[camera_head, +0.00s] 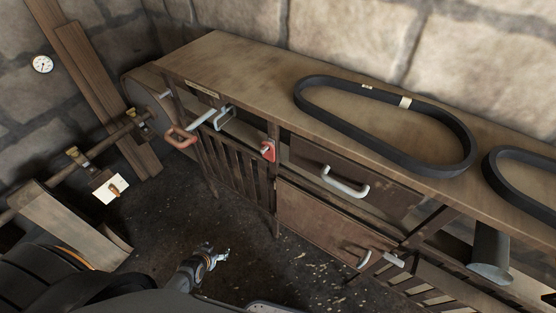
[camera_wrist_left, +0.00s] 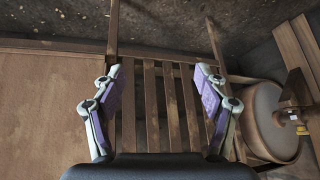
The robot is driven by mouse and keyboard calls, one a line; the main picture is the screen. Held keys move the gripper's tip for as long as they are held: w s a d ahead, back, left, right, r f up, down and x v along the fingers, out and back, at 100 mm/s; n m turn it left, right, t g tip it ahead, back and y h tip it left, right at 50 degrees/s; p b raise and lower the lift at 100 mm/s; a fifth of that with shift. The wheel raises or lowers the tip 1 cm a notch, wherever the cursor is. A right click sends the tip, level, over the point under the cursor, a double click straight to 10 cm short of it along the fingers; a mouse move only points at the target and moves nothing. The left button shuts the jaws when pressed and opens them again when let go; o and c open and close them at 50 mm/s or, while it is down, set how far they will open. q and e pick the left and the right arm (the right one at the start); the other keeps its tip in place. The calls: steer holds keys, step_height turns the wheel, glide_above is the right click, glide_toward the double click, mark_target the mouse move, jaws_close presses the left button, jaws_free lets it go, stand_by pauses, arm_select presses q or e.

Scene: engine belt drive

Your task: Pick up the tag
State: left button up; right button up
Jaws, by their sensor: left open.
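No single thing is clearly the tag. A small red piece (camera_head: 268,150) hangs on the cabinet front between the slatted door and the drawer. A white card (camera_head: 110,188) with an orange-brown piece on it hangs by the pipe at the left. My left gripper (camera_head: 220,257) is low over the dark floor in front of the cabinet, apart from both. In the left wrist view the gripper (camera_wrist_left: 160,88) is open and empty, its purple-padded fingers spread before wooden slats. Neither the red piece nor the card is recognisable there. My right gripper is not in view.
A wooden workbench (camera_head: 240,60) runs along the stone wall, with a black belt (camera_head: 380,138) on top and a second belt (camera_head: 495,175) at right. Handles (camera_head: 345,182) stick out from its front. The floor between is clear.

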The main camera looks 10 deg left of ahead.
arm_select(q)
steer(key=w+r+t+b, duration=0.3)
steer(key=w+r, duration=0.2)
steer(key=w, duration=0.5)
steer(key=m+t+h+b, duration=0.4)
steer(key=t+h+b, duration=0.3)
glide_toward(267, 150)
steer(key=x, duration=0.5)
steer(key=shift+w+d, duration=0.1)
steer(key=shift+d, duration=0.3)
steer(key=x, duration=0.3)
steer(key=p+x, duration=0.1)
steer(key=x, duration=0.1)
steer(key=shift+w+a+r, duration=0.1)
steer(key=shift+w+a, duration=0.1)
steer(key=shift+a, duration=0.05)
steer(key=shift+s, duration=0.1)
steer(key=shift+c, duration=0.7)
steer(key=c, duration=0.9)
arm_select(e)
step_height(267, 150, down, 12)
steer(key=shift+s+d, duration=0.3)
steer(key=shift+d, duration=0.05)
